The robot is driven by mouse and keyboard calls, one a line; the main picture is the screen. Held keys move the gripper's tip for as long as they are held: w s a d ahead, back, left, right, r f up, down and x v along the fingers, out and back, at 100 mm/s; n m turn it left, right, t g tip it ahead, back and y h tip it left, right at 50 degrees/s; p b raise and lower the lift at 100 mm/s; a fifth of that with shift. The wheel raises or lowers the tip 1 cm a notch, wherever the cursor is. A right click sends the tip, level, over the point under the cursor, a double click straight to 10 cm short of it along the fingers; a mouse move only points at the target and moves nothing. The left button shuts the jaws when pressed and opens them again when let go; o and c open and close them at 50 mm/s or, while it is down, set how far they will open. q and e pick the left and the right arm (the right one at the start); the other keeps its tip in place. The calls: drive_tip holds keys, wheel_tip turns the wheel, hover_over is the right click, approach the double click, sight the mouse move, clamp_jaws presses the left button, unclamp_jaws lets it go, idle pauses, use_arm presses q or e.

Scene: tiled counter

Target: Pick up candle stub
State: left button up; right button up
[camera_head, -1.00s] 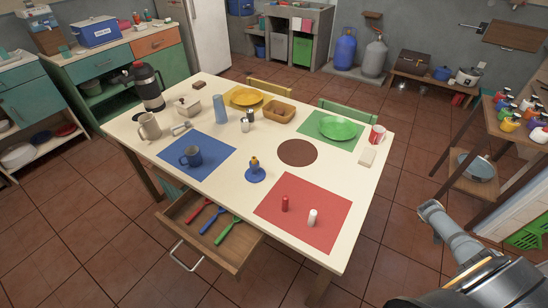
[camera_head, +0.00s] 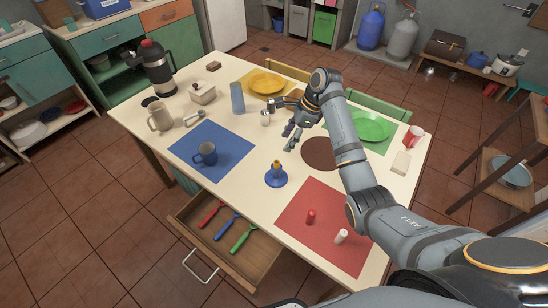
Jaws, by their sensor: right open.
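A short yellowish candle stub (camera_head: 276,166) stands upright in a blue holder (camera_head: 276,180) near the middle of the table, between the blue and red mats. My right arm reaches over the table from the right. My right gripper (camera_head: 289,138) is open and empty above the table, pointing down, a little beyond and to the right of the stub in the picture. It is apart from the stub. My left gripper is not in view.
A red cylinder (camera_head: 310,217) and a white cylinder (camera_head: 341,236) stand on the red mat (camera_head: 306,240). A blue mug (camera_head: 205,153) stands on the blue mat (camera_head: 228,138). A drawer (camera_head: 248,272) with coloured utensils hangs open in front.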

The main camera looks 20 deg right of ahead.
sight(278, 162)
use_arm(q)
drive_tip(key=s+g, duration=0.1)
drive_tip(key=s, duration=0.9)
use_arm(e)
drive_tip(key=x, duration=0.3)
drive_tip(key=s+x, duration=0.1)
drive_tip(key=shift+w+a+f, duration=0.1)
drive_tip(key=shift+a+f, duration=0.2)
drive_tip(key=shift+f, duration=0.05)
drive_tip(key=shift+s+a+f+p, duration=0.15)
drive_tip(key=shift+s+f+p, duration=0.1)
drive_tip(key=shift+f, duration=0.2)
drive_tip(key=shift+s+a+f+p, duration=0.1)
drive_tip(key=shift+s+f+p, duration=0.1)
drive_tip(key=shift+f, duration=0.25)
drive_tip(key=shift+x, duration=1.55)
drive_tip(key=shift+d, duration=0.1)
drive_tip(key=c, duration=1)
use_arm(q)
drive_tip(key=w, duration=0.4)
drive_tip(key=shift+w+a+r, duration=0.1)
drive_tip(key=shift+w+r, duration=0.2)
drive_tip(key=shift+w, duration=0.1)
use_arm(e)
drive_tip(key=shift+r, duration=0.15)
